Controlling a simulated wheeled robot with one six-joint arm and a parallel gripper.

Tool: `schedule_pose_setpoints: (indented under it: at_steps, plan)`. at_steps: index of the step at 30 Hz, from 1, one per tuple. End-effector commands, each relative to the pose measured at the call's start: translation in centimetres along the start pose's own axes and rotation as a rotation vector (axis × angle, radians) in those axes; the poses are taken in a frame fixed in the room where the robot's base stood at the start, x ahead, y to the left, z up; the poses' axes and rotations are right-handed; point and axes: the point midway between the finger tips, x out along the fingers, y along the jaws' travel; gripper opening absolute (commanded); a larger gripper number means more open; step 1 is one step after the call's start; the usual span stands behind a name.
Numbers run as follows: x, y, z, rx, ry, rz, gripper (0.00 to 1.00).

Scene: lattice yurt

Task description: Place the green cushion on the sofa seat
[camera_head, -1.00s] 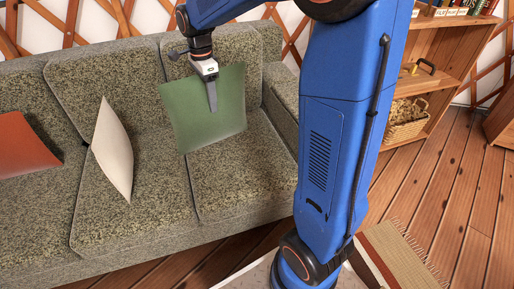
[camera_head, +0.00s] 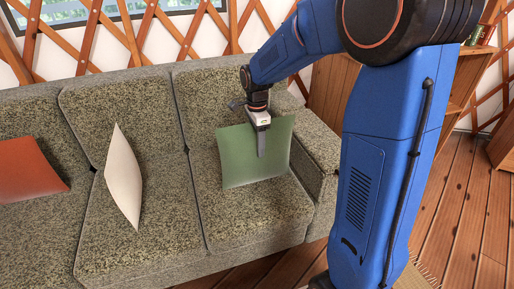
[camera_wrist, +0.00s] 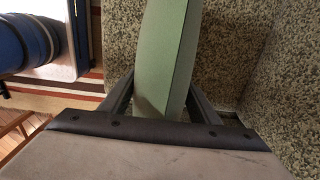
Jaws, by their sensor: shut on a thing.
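The green cushion (camera_head: 238,160) is upright at the right-hand seat of the speckled grey-green sofa (camera_head: 120,260), in front of its backrest. My gripper (camera_head: 261,150) comes down from above and is shut on the cushion's upper part. In the wrist view the cushion (camera_wrist: 165,60) stands edge-on between the two fingers (camera_wrist: 160,100). The cushion's lower edge appears at or just above the sofa seat (camera_head: 265,207); I cannot tell whether it touches.
A white cushion (camera_head: 124,178) stands on the middle seat and an orange cushion (camera_head: 28,170) lies at the left. The sofa's right armrest (camera_head: 318,150) is close beside the green cushion. A wooden shelf (camera_head: 470,75) stands at the right behind my arm.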

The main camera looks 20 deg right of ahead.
Motion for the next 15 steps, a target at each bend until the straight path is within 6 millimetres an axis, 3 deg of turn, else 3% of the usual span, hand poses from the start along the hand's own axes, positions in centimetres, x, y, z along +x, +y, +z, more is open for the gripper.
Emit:
schedule_pose_setpoints:
  at_steps: [4,15]
  plan:
    - [1.8,0.0,0.0,0.000,0.000,0.002,0.06]
    - [2.1,0.0,0.0,0.000,0.000,0.000,0.06]
